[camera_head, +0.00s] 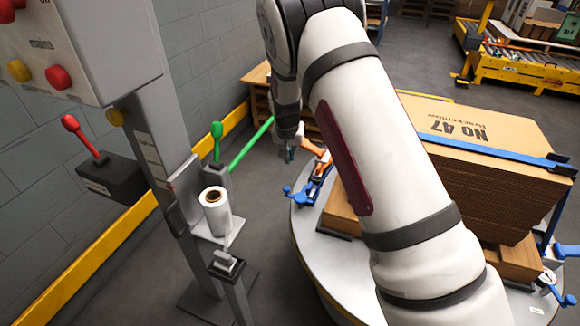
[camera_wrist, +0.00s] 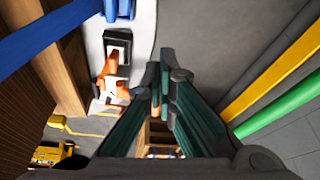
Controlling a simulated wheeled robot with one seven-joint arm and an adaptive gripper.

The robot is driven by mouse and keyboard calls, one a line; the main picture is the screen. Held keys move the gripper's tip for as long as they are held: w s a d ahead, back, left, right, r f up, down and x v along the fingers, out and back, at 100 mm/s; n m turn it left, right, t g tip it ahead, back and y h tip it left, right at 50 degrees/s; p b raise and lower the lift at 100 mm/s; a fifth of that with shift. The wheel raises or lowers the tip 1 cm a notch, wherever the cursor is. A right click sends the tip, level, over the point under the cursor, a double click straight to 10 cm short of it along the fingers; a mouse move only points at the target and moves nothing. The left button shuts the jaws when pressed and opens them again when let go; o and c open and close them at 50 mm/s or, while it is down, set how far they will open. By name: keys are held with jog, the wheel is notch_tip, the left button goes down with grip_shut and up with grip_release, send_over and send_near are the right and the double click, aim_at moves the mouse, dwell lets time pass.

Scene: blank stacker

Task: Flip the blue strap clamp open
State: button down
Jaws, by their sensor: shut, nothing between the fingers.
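A blue strap clamp (camera_head: 302,192) sits at the left rim of the round turntable, below my gripper in the head view. In the wrist view a blue part (camera_wrist: 119,9) shows at the top edge, cut off by the frame. My gripper (camera_head: 288,155) is shut and empty, apart from the clamps. Its teal fingers (camera_wrist: 165,82) show in the wrist view. An orange clamp (camera_head: 318,155) is just right of my gripper; it also shows left of the fingers in the wrist view (camera_wrist: 112,82). My arm hides part of the turntable.
A cardboard stack (camera_head: 500,190) stands on wooden blocks on the turntable (camera_head: 308,255), with a blue strap (camera_head: 470,150) across it. More blue clamps (camera_head: 556,290) are at the right. A green lever (camera_head: 217,142), green bar (camera_head: 250,145) and control post are at the left.

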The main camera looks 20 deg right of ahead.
notch_tip(320, 180, down, 9)
jog(key=b, duration=0.3)
jog(key=shift+s+a+r+b, duration=0.2)
jog(key=shift+s+b, duration=0.1)
jog(key=shift+s, duration=0.15)
